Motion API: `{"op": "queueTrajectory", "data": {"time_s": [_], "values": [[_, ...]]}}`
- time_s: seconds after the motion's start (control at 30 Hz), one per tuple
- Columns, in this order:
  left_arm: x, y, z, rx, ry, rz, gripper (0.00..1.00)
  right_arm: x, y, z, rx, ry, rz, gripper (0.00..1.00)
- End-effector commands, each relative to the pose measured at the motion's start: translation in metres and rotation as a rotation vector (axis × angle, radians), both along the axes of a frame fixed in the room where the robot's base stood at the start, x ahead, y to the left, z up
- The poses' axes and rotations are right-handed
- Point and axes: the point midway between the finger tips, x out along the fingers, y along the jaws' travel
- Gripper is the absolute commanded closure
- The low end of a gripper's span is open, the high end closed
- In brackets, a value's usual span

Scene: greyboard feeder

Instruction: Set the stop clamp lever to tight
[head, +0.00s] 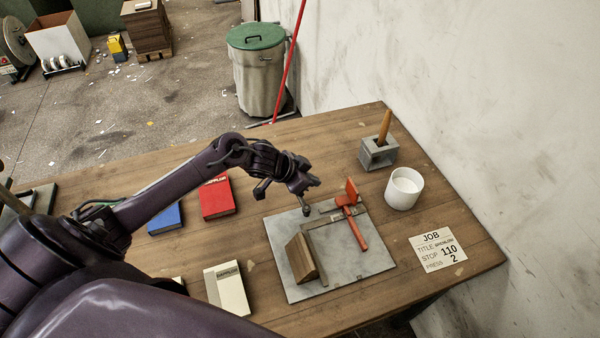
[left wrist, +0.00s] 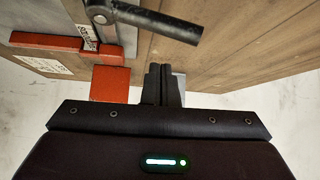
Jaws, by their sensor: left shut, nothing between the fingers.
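The stop clamp lever (left wrist: 150,21) is a dark grey bar in the left wrist view, with a round pivot at its left end, near the red stop. Its free end points right. In the head view I cannot clearly pick it out beside my gripper. The red stop (head: 358,230) lies on a grey plate (head: 352,272), with an upright red tab (head: 351,190); this tab also shows in the left wrist view (left wrist: 110,84). My left gripper (head: 313,183) is shut and empty, above the plate's back edge; its fingers (left wrist: 164,85) show no contact with the lever. My right gripper is not in view.
A wooden wedge-shaped block (head: 301,258) stands on the plate. A white cup (head: 404,189) and a grey holder with a wooden handle (head: 378,153) stand behind right. A job card (head: 438,249) lies at right. Red (head: 216,198), blue (head: 166,220) and cream (head: 227,288) boxes lie left.

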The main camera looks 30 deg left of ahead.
Motion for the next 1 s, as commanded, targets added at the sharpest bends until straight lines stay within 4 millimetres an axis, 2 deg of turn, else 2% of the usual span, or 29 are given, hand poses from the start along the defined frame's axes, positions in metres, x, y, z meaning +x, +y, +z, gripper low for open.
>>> {"op": "queueTrajectory", "data": {"time_s": [0.03, 0.2, 0.4, 0.83, 1.0], "values": [[0.003, -0.002, -0.003, -0.001, 0.002, 0.001, 1.00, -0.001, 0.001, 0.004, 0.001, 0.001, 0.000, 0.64], [-0.019, 0.013, -0.005, 0.002, 0.003, 0.000, 1.00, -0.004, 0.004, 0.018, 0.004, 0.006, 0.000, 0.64], [-0.030, 0.020, -0.009, 0.002, 0.001, -0.001, 1.00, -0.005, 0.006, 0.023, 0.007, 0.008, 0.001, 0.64], [-0.029, 0.020, -0.010, 0.001, 0.000, 0.001, 1.00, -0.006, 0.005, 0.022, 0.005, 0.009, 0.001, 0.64], [-0.017, 0.013, -0.011, -0.001, -0.003, 0.011, 1.00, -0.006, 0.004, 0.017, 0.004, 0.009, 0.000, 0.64]]}}
